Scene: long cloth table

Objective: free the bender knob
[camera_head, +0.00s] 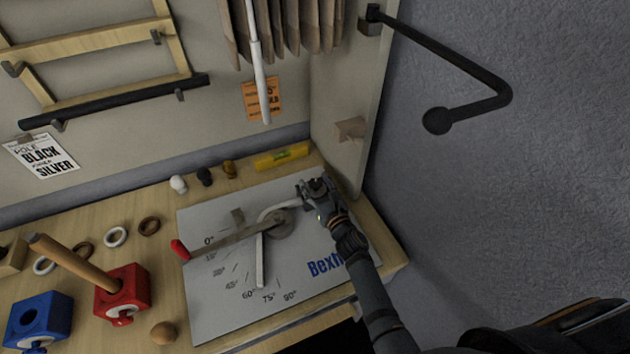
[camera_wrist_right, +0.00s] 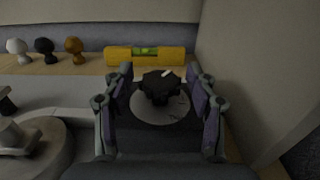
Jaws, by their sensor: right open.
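The bender is a pale grey plate (camera_head: 215,300) with printed angle marks and blue lettering. A lever with a red tip (camera_head: 180,249) runs from a round grey hub (camera_head: 282,224). A white bent rod (camera_head: 260,262) lies around the hub, with one leg towards the marks between 60° and 75°. The black bender knob (camera_wrist_right: 160,84) sits on a round grey disc (camera_wrist_right: 160,107) in the right wrist view. My right gripper (camera_head: 317,192) is open over it, one finger on each side, with no clear contact. My left gripper is not in view.
A yellow level (camera_head: 282,156) lies just behind the bender, beside several small knobs (camera_head: 204,176). A cabinet side panel (camera_head: 345,130) stands close to the right of my gripper. Red (camera_head: 122,293) and blue (camera_head: 38,322) blocks and several rings lie at the left.

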